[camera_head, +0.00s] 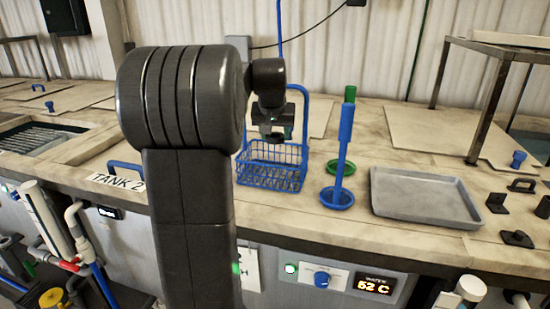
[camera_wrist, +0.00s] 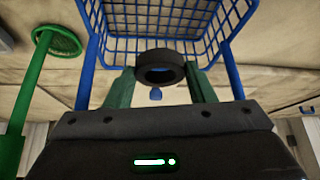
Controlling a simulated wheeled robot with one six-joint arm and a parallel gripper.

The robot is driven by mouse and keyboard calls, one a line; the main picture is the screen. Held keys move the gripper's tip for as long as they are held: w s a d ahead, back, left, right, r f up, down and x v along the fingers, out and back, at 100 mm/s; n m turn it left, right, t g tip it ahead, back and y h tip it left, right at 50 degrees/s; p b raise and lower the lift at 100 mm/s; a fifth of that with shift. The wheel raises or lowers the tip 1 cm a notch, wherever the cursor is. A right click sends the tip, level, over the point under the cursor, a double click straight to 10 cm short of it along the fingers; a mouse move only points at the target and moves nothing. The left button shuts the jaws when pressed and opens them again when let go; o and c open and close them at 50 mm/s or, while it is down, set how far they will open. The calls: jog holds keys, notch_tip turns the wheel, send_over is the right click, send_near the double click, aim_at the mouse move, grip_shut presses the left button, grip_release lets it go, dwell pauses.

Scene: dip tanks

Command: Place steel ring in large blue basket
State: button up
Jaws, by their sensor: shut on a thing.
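The large blue basket (camera_head: 270,178) is a wire basket with a tall handle, standing on the worktop in the head view. My gripper (camera_head: 273,134) is above the basket, by its handle. In the wrist view my gripper's green fingers (camera_wrist: 161,80) are shut on the steel ring (camera_wrist: 160,74), a dark, thick ring. The basket's mesh (camera_wrist: 150,22) shows just beyond the ring in that view. The ring is held above the basket, apart from its floor as far as I can tell. My arm hides part of the worktop to the left of the basket.
A blue long-handled dipper (camera_head: 338,197) stands right of the basket, with a green one (camera_head: 349,95) behind it. A grey tray (camera_head: 425,199) lies farther right, near several small dark fittings. A metal stand (camera_head: 487,110) rises at the right. A TANK 2 label (camera_head: 115,181) is at left.

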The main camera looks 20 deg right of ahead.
jog(key=w+d+p, duration=0.1)
jog(key=w+d, duration=0.1)
jog(key=w, duration=0.2)
notch_tip(320, 180, down, 7)
jog(key=shift+w+f, duration=0.1)
jog(key=shift+w, duration=0.05)
jog(key=shift+f+p, duration=0.45)
jog(key=shift+f, duration=1.95)
jog(key=shift+f, duration=0.1)
jog(key=shift+f, duration=0.15)
jog(key=o, duration=1)
